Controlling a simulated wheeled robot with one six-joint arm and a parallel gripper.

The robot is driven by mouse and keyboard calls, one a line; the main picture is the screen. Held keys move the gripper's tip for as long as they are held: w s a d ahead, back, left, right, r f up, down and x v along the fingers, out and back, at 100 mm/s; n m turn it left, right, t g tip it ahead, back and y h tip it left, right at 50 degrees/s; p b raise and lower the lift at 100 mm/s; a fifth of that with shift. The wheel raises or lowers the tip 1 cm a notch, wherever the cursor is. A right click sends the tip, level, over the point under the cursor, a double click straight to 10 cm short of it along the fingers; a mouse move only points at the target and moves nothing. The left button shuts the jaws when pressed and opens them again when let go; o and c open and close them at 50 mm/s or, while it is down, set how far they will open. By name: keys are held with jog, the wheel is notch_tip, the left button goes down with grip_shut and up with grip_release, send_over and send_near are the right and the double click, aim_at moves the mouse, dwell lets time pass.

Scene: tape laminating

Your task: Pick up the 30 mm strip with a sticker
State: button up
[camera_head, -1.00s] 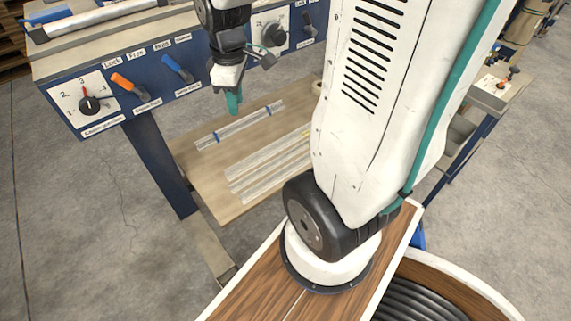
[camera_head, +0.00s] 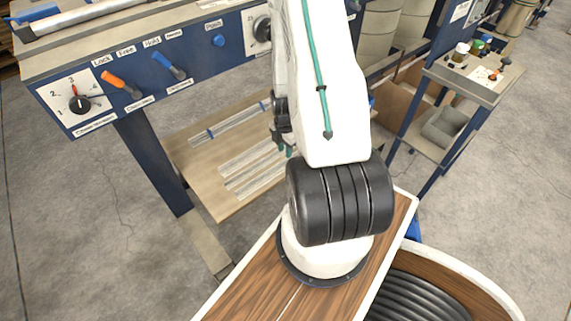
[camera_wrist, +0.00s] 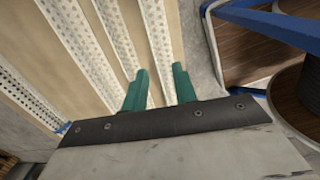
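Several pale perforated strips (camera_head: 250,170) lie side by side on the wooden lower shelf (camera_head: 210,208). Another pale strip or bundle with blue bands (camera_head: 232,122) lies apart behind them. In the wrist view, long perforated strips (camera_wrist: 122,42) run away from the gripper, and one narrow strip (camera_wrist: 157,38) lines up with the gap between the fingers. My gripper (camera_wrist: 159,83) has its two teal fingers apart, with nothing visibly clamped. In the head view it is mostly hidden behind my arm, near the strips' right end. I cannot make out a sticker or strip widths.
A blue machine panel with a dial (camera_head: 78,103), an orange lever (camera_head: 121,84) and a blue lever (camera_head: 168,65) overhangs the shelf's back. Bare floor lies left.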

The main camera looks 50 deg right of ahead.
jog(key=f, duration=0.4)
jog(key=d+f, duration=0.1)
jog(key=f, duration=0.1)
jog(key=shift+w+f, duration=0.25)
jog(key=shift+w, duration=0.05)
grip_shut()
